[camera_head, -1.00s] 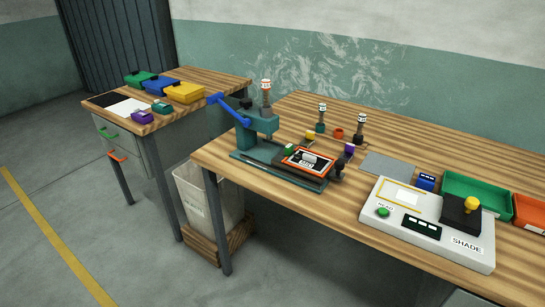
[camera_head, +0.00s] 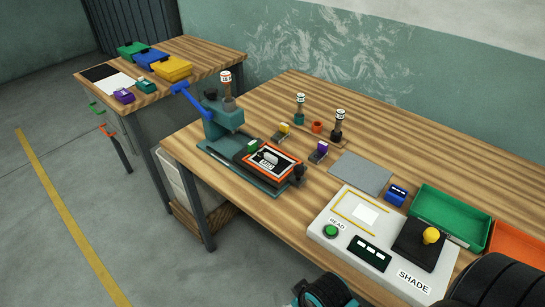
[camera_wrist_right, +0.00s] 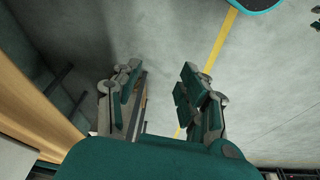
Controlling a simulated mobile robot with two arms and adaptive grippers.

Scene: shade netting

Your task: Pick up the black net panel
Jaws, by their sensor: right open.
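No piece is clearly marked as the black net panel. A flat black sheet (camera_head: 100,72) lies on the left bench beside a white sheet (camera_head: 118,83). A black plate with an orange border (camera_head: 272,160) lies on the teal press (camera_head: 222,120) on the right bench. My right gripper (camera_wrist_right: 160,90) is open and empty in the wrist view, with bare floor beyond its fingers, away from both black pieces. Dark and teal parts of my own arm show at the lower right of the head view. My left gripper is not in view.
The shade reader (camera_head: 345,225) stands at the front of the right bench (camera_head: 250,215), with a grey plate (camera_head: 360,173) behind it. A green tray (camera_head: 450,215) and orange tray (camera_head: 515,245) are at right. Green, blue and yellow boxes (camera_head: 172,68) line the left bench.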

